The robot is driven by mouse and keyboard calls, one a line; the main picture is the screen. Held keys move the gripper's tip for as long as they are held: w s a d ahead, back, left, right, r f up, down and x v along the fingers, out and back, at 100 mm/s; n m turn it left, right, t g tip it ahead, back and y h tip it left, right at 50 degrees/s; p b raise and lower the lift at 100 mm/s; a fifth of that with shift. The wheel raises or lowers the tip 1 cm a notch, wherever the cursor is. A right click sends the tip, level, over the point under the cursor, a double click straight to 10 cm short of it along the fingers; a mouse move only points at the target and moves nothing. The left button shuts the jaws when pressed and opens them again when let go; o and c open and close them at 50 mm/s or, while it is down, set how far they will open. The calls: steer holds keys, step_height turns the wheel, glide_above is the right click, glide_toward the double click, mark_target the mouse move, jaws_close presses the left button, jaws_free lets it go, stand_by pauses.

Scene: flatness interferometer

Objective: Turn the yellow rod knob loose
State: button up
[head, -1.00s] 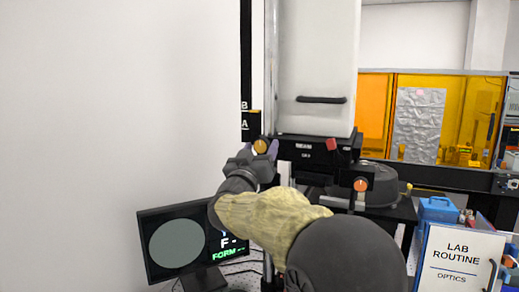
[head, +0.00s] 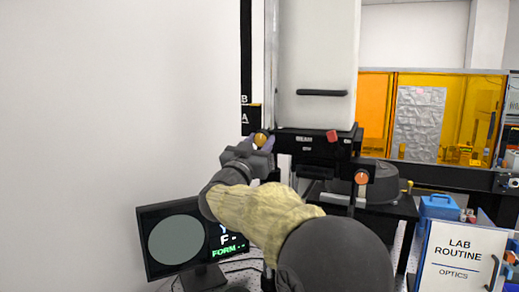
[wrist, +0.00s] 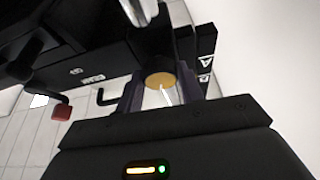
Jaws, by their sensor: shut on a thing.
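The yellow rod knob (head: 261,139) is at the left side of the black instrument head (head: 312,143), beside the upright rod. In the wrist view the knob (wrist: 160,80) shows as a round yellow face with a pale line on it, between two dark purplish fingers. My gripper (head: 262,146) is shut on the knob, one finger on either side. The gripper body and fingers hide part of the knob's rim, so whether it is loose cannot be told.
A red knob (head: 333,136) and an orange knob (head: 362,177) sit on the instrument to the right. A tall white housing (head: 316,60) is above. A monitor (head: 190,240) stands below left. A LAB ROUTINE sign (head: 458,255) stands at right.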

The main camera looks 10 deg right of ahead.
steer(key=m+g+h+b, duration=0.1)
steer(key=m, duration=0.1)
steer(key=m+g, duration=0.1)
steer(key=m, duration=0.2)
steer(key=shift+w+a+f+h+b, duration=0.1)
steer(key=shift+a+h+b, duration=0.05)
steer(key=shift+h+b, duration=0.25)
steer(key=m+g+h, duration=0.1)
steer(key=m+g, duration=0.1)
steer(key=m, duration=0.3)
steer(key=shift+b, duration=0.35)
steer(key=m+g, duration=0.1)
steer(key=m, duration=0.1)
steer(key=m+g, duration=0.1)
steer(key=m, duration=0.1)
steer(key=shift+w+a+r+m, duration=0.1)
steer(key=shift+r+m, duration=0.1)
steer(key=shift+m, duration=0.2)
steer(key=shift+r+m+g, duration=0.1)
steer(key=shift+m+g, duration=0.9)
steer(key=shift+m, duration=1.1)
steer(key=o, duration=1)
steer(key=shift+a, duration=0.1)
